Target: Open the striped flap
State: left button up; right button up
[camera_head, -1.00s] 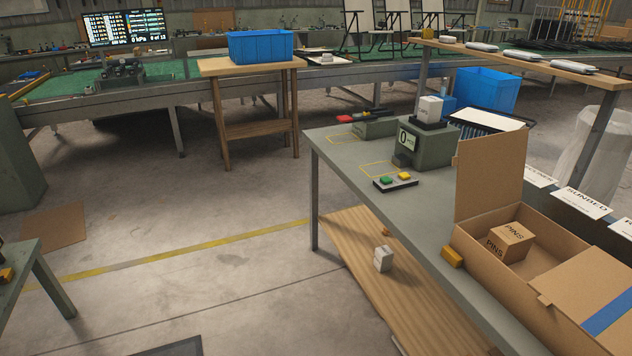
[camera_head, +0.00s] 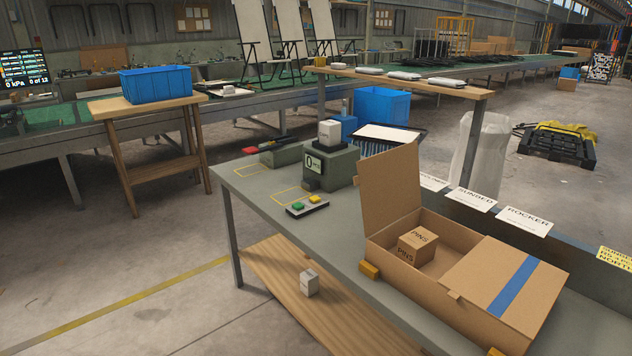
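A long cardboard box (camera_head: 415,298) lies on the grey-green workbench at the right. Its striped flap (camera_head: 500,283), tan with a blue stripe, lies flat and closed over the right part of the box. The other flap (camera_head: 391,188) stands upright at the left end. A small carton marked PINS (camera_head: 417,245) sits inside the uncovered left part. Neither of my grippers shows in the head view.
The workbench (camera_head: 276,217) holds a grey scale-like device (camera_head: 331,166) and a pad with green and yellow buttons (camera_head: 307,206). Yellow blocks (camera_head: 369,270) touch or stand close to the box's near side. Signs (camera_head: 525,220) line the bench's far edge. Open floor lies at the left.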

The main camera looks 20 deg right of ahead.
aim_at(519, 290)
jog(key=z, duration=1.6)
